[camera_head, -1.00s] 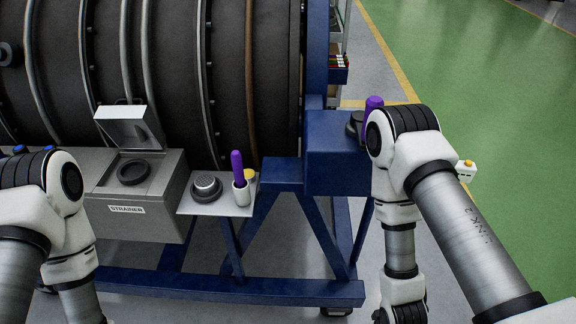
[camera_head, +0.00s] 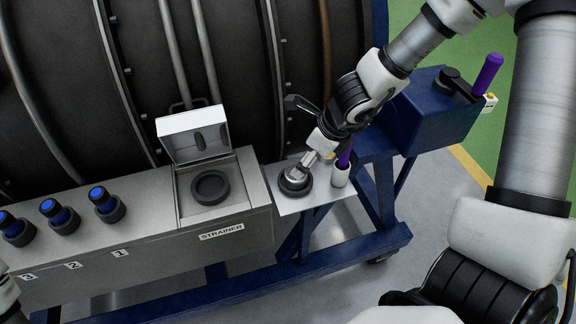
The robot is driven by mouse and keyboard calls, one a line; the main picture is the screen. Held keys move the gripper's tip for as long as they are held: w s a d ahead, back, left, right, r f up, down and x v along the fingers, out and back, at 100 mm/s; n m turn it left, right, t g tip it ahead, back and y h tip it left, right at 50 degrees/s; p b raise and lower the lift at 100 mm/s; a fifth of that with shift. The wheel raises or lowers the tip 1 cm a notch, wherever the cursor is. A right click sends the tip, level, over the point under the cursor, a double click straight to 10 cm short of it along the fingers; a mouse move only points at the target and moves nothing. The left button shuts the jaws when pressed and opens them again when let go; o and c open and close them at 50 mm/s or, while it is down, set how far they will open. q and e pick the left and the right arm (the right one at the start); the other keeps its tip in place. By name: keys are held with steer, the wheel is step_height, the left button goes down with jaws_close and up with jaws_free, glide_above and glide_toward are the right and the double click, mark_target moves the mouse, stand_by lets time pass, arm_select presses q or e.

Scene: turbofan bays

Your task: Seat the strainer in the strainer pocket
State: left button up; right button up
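The strainer (camera_head: 294,177), a small round piece with a silver-grey top, sits in a dark ring holder (camera_head: 292,190) on the light side shelf. My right gripper (camera_head: 309,161) reaches down to it from the upper right, its tips at or just above the strainer's top. The arm and gripper partly cover the strainer, and I cannot tell whether the fingers are closed on it. The strainer pocket (camera_head: 211,188) is a dark ring in the grey box labelled STRAINER, left of the shelf. Its lid (camera_head: 192,134) stands open. My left gripper is out of view; only a bit of that arm shows at the lower left edge.
A white cup (camera_head: 340,175) with a purple-handled tool stands right beside the strainer. Several blue-capped fittings (camera_head: 63,217) line the grey bench at left. A blue block (camera_head: 427,112) with another purple handle (camera_head: 487,74) stands at right. The space above the pocket is clear.

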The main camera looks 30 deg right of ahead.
mark_target(290, 182)
steer(key=x, duration=0.1)
steer(key=b+x, duration=0.1)
steer(key=shift+s+a+f, duration=0.15)
steer(key=shift+f, duration=0.2)
steer(key=b+x, duration=0.3)
steer(key=x, duration=0.1)
steer(key=shift+f+b, duration=0.1)
steer(key=shift+b, duration=0.25)
steer(key=shift+r, duration=0.2)
steer(key=shift+c, duration=1.3)
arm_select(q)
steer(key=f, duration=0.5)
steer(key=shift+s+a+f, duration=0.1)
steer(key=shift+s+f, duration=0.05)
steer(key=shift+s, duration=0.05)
arm_select(e)
steer(key=c, duration=1.1)
arm_select(q)
steer(key=shift+p, duration=0.3)
arm_select(e)
steer(key=shift+o, duration=0.2)
steer(key=shift+r, duration=0.1)
